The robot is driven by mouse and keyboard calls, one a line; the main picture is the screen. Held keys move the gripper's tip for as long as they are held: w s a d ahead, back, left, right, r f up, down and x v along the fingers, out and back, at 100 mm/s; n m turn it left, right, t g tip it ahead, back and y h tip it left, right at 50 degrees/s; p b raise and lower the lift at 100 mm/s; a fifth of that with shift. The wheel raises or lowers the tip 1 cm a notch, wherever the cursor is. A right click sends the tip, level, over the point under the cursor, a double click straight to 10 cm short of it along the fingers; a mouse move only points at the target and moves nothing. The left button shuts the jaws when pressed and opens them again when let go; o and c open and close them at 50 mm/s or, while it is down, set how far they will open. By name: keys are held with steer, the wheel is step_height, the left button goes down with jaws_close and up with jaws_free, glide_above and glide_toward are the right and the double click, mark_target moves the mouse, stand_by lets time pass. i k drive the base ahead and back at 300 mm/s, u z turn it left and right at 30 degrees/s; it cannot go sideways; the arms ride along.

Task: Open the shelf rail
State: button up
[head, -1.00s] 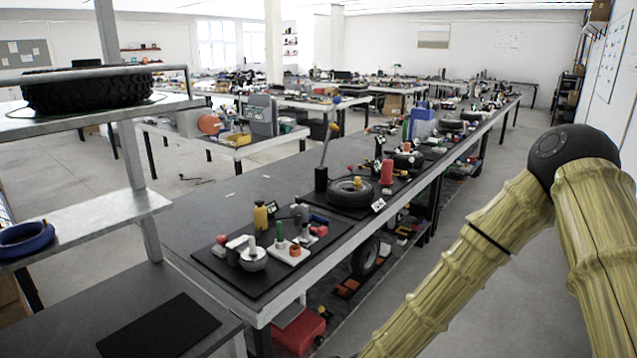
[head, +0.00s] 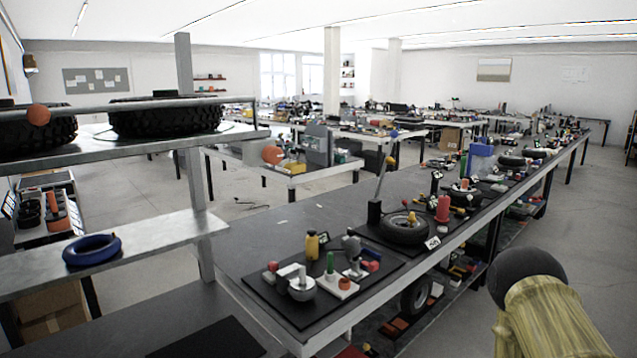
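The shelf rail (head: 150,107) is a grey metal bar along the front of the upper shelf at the left in the head view. It spans the shelf front, before the black tires. An orange round knob (head: 39,115) sits on the rail near its left part. Two black tires, one at the left (head: 30,134) and one to its right (head: 166,117), rest on the upper shelf (head: 225,137) behind the rail. My gripper is not in view; only a part of my arm shows at the lower right.
A blue ring (head: 91,249) lies on the lower shelf (head: 165,237). A grey post (head: 199,215) supports the shelves. A long workbench (head: 275,216) with tools and wheels runs to the back right. Open floor (head: 440,320) lies between the workbench and my arm.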

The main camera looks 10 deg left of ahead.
mark_target(38, 114)
steer(key=u, duration=2.8)
steer(key=k, duration=0.5)
steer(key=z, duration=1.05)
